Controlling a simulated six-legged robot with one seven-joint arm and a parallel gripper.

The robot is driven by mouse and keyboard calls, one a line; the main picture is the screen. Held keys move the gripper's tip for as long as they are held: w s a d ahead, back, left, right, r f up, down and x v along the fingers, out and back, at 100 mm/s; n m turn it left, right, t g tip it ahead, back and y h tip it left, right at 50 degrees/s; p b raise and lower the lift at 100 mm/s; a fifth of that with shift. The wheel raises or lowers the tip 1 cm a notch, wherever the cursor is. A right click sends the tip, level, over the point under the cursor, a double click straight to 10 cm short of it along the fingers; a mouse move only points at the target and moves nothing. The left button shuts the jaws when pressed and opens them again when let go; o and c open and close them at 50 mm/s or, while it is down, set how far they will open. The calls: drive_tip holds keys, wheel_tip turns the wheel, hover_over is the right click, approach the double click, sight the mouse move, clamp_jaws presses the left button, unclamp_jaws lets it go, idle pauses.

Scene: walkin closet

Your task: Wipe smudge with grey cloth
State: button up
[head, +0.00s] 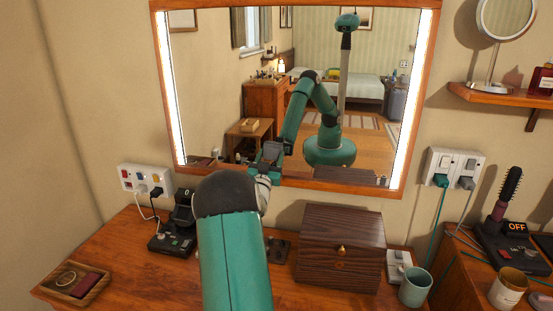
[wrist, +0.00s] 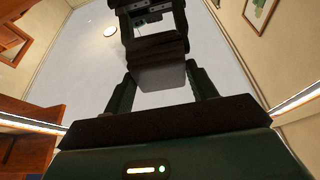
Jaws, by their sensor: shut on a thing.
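My gripper (head: 267,158) is up at the lower middle of the wall mirror (head: 225,100), largely behind my own arm in the head view. In the wrist view my gripper (wrist: 162,90) has its two dark fingers on either side of a grey piece, which looks like the grey cloth (wrist: 162,77). The cloth is held at or very close to the mirror glass; I cannot tell whether it touches. A dark reflection of the gripper meets it from above. I cannot make out the smudge in either view.
A dark wooden box (head: 340,250), a green mug (head: 415,287), a black device (head: 172,235) and a small tray (head: 76,284) stand on the wooden counter (head: 135,285). Wall sockets with cords flank the mirror. A shelf (head: 505,97) with a round mirror is at upper right.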

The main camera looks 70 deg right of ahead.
drive_tip(key=w, duration=0.4)
drive_tip(key=shift+a, duration=0.25)
drive_tip(key=shift+a, duration=0.1)
drive_tip(key=shift+s+a, duration=0.15)
drive_tip(key=shift+a, duration=0.8)
drive_tip(key=shift+s+a, duration=0.2)
drive_tip(key=shift+a, duration=0.75)
drive_tip(key=shift+s+a, duration=0.15)
drive_tip(key=shift+a, duration=0.8)
drive_tip(key=shift+a, duration=0.15)
drive_tip(key=a, duration=0.2)
drive_tip(key=shift+s+a, duration=0.2)
drive_tip(key=shift+a, duration=0.15)
drive_tip(key=shift+a, duration=0.1)
